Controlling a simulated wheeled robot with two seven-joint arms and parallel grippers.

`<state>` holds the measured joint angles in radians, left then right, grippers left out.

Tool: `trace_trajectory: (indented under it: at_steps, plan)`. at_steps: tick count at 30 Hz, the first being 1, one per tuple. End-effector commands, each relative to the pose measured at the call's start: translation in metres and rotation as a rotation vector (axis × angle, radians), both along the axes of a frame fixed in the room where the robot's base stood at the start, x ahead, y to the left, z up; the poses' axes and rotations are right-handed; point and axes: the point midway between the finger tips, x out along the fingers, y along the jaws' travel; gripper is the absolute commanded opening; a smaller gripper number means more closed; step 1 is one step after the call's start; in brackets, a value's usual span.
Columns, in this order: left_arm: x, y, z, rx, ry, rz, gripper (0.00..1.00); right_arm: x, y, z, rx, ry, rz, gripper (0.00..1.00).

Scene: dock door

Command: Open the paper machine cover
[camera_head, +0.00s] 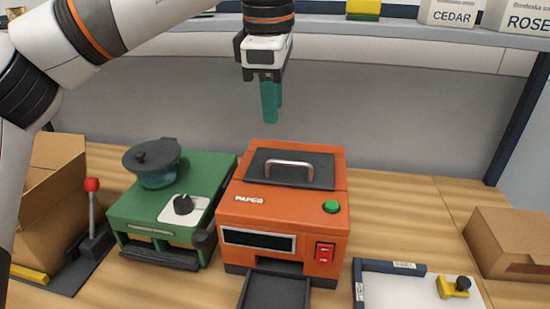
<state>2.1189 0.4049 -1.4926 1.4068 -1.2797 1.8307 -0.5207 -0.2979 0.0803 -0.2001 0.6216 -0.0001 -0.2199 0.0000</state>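The orange paper machine (284,215) stands on the wooden table at the middle of the head view. Its dark cover (262,168) lies flat on top, closed, with a silver arched handle (289,163) on it. My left gripper (271,115) hangs above and behind the machine, pointing down, with teal fingers. It appears apart from the cover and handle, with nothing visible in it. The fingers overlap in this view, so their gap cannot be told. My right gripper is not in view.
A green machine (160,210) with a dark round lid stands close on the left, beside a red-knobbed lever (93,205). Cardboard boxes stand at the far left (50,190) and right (510,240). A tray (385,267) lies front right. A shelf (400,28) crosses behind.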

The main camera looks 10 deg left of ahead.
Motion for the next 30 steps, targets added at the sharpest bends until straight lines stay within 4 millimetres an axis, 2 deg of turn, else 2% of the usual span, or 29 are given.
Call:
trace_trajectory:
  at_steps: [9, 15, 21, 28, 29, 30]
  plan:
    - [0.012, 0.001, -0.063, 0.001, 0.003, 0.0, 0.31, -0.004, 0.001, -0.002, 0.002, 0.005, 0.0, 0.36]
    - [0.018, 0.0, -0.091, 0.001, 0.002, -0.001, 0.31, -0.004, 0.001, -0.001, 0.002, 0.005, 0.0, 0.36]
    - [0.02, 0.0, -0.102, -0.001, 0.001, -0.001, 0.31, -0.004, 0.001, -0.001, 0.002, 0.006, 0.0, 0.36]
    - [0.02, 0.0, -0.102, -0.001, 0.001, 0.0, 0.31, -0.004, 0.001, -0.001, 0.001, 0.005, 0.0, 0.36]
    - [0.02, 0.0, -0.102, -0.001, 0.001, 0.0, 0.29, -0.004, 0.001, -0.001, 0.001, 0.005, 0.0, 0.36]
    - [0.02, 0.0, -0.102, -0.001, 0.001, 0.0, 0.23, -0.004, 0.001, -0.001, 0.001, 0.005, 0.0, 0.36]
